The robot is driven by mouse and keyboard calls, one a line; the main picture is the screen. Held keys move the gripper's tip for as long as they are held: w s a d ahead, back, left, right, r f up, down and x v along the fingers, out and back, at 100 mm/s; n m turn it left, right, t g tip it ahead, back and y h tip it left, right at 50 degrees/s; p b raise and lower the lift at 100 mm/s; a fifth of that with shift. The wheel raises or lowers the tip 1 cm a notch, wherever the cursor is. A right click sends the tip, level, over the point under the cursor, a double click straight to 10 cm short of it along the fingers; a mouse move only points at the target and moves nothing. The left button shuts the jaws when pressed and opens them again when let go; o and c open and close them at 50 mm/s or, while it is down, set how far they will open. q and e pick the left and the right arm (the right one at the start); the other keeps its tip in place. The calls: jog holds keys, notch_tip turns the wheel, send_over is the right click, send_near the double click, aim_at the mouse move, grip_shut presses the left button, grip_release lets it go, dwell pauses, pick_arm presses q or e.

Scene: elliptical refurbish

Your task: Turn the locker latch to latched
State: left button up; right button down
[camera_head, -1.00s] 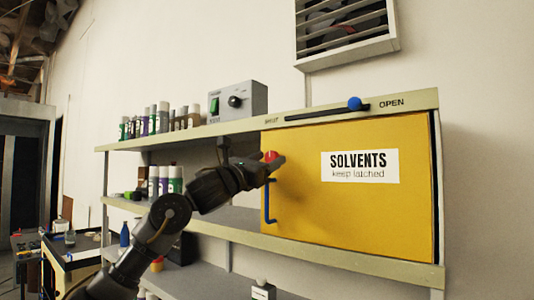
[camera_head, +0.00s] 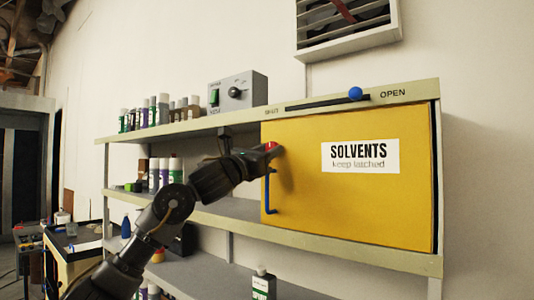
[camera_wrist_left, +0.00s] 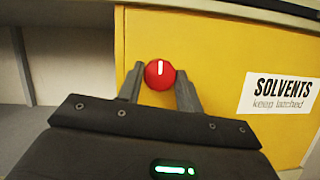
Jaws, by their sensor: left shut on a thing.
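The locker (camera_head: 350,205) is a yellow panel labelled "SOLVENTS keep latched" on the shelf unit. Its latch is a red round knob (camera_wrist_left: 159,74) with a white line that stands nearly vertical in the left wrist view. In the head view the knob (camera_head: 271,146) is small and partly covered by my gripper. My left gripper (camera_head: 272,152) is at the locker's upper left corner, and in the left wrist view its two fingers (camera_wrist_left: 160,80) are shut on the red knob, one on each side. My right gripper is not in view.
A blue handle (camera_head: 269,193) hangs below the knob. A blue slider knob (camera_head: 355,94) sits at the OPEN end of the slot above the locker. A grey control box (camera_head: 238,92) and several spray cans (camera_head: 162,110) stand on the top shelf, left.

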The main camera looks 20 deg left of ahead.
pick_arm(q)
jog(key=n+y+b, duration=0.1)
jog(key=n+y, duration=0.1)
jog(key=n, duration=0.3)
jog(key=n+y+b, duration=0.1)
jog(key=n+y, duration=0.2)
jog(key=n, duration=0.3)
jog(key=n+y+b, duration=0.2)
jog(key=n+y, duration=0.1)
jog(key=n, duration=0.2)
jog(key=shift+s+d+r+n, duration=0.15)
jog(key=shift+d+r+n, duration=0.05)
jog(key=shift+d+n, duration=0.2)
jog(key=n+g+y, duration=0.1)
jog(key=n, duration=0.4)
jog(key=shift+r+n+p, duration=0.1)
jog(key=shift+n+p, duration=0.2)
jog(key=shift+n, duration=0.1)
jog(key=shift+g, duration=0.3)
jog(key=shift+a, duration=0.1)
jog(key=o, duration=1)
